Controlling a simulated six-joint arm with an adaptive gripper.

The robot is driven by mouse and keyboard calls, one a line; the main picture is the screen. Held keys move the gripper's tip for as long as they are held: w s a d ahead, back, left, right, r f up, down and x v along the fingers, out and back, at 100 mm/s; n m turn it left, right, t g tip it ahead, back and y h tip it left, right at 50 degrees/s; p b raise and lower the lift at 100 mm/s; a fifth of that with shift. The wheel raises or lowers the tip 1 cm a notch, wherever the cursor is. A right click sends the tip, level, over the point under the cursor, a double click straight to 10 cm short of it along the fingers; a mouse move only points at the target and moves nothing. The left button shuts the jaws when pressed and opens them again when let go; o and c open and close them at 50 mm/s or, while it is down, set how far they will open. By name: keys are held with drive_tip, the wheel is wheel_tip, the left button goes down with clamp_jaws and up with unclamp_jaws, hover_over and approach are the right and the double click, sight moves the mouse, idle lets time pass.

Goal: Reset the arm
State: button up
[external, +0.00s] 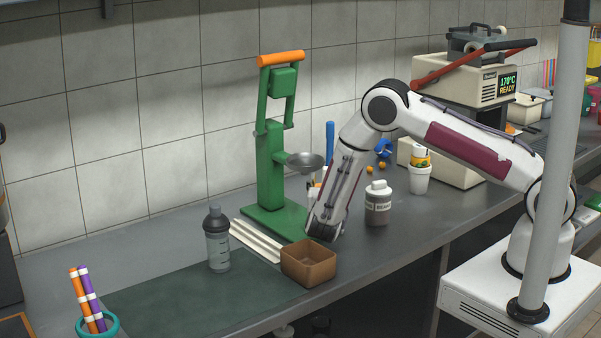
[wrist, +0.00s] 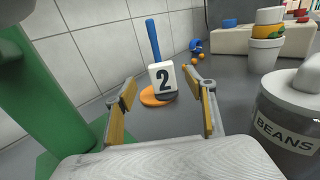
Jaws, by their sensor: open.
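My gripper (wrist: 165,112) is open and empty in the wrist view, its two yellow-padded fingers apart. Beyond them stands a white block marked 2 (wrist: 162,76) with a blue handle (wrist: 153,40) behind it and an orange disc (wrist: 157,96) at its base. In the external view my arm reaches left over the counter. Its end is low, between the green press (external: 272,165) with its orange handle and the beans jar (external: 378,205). The fingers are hidden there. The green press also shows at the left of the wrist view (wrist: 50,85).
A brown box (external: 308,265) sits just in front of my arm's end. The dark green mat (external: 195,300) is mostly clear.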

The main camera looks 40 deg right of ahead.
idle(0.4)
drive_tip(key=w+d+r+n+y, duration=0.4)
drive_tip(key=d+r+n, duration=0.35)
drive_tip(key=r, duration=0.35)
drive_tip(key=s+a+r+n+y, duration=0.4)
drive_tip(key=r+n, duration=0.3)
drive_tip(key=n, duration=0.1)
drive_tip(key=s+a+r+n+y, duration=0.35)
drive_tip(key=r+n, duration=0.25)
drive_tip(key=n, duration=0.2)
drive_tip(key=s+r+n+g+y, duration=0.3)
drive_tip(key=s+n, duration=0.8)
drive_tip(key=s, duration=0.5)
drive_tip(key=s+d+f+n+g+h, duration=0.1)
drive_tip(key=s+n, duration=0.4)
drive_tip(key=s, duration=0.6)
drive_tip(key=s+d+f+n+g, duration=0.3)
drive_tip(key=s+d+n, duration=0.1)
drive_tip(key=s, duration=0.7)
drive_tip(key=shift+f+n+h, duration=0.25)
drive_tip(key=shift+n+h, duration=0.1)
drive_tip(key=shift+n, duration=0.4)
